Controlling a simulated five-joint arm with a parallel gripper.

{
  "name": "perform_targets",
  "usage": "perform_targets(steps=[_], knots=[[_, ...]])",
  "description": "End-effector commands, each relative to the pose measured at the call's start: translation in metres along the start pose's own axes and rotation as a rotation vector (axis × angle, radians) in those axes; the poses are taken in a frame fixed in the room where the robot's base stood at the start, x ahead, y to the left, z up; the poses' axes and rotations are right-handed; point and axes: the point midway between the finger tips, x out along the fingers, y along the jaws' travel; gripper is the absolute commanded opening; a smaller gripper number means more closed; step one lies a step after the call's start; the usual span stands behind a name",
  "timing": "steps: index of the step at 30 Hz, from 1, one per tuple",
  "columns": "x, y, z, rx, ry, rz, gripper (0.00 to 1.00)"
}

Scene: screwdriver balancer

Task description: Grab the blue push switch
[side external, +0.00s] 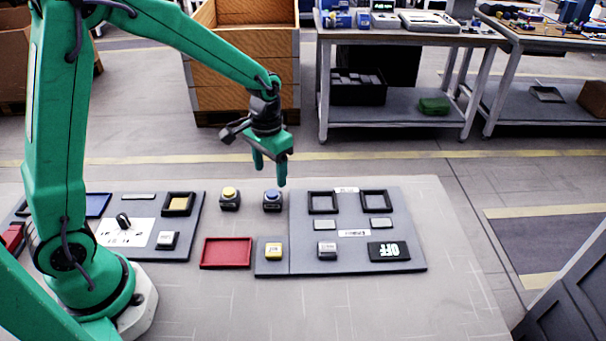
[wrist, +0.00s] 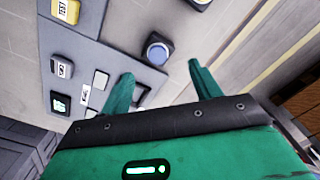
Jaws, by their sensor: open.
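The blue push switch (side external: 272,201) is a dark block with a round blue button. It stands upright on the table, just left of the grey panel. In the wrist view the blue switch (wrist: 157,50) lies ahead of the fingers, between their lines. My gripper (side external: 270,178) points down above the blue switch in the side view, apart from it. In the wrist view my gripper (wrist: 160,77) shows two green fingers spread apart with nothing between them.
A yellow push switch (side external: 230,199) stands left of the blue one. The grey panel (side external: 410,230) with square black frames and an OFF display is on the right. A red tray (side external: 226,253) lies in front. Another panel (side external: 190,225) is at left. The table's right side is clear.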

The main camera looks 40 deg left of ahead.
Motion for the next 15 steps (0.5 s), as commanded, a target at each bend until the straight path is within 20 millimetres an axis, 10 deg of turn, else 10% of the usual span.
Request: perform_targets(steps=[15], knots=[[0.026, 0.000, 0.001, 0.000, 0.000, 0.000, 0.63]])
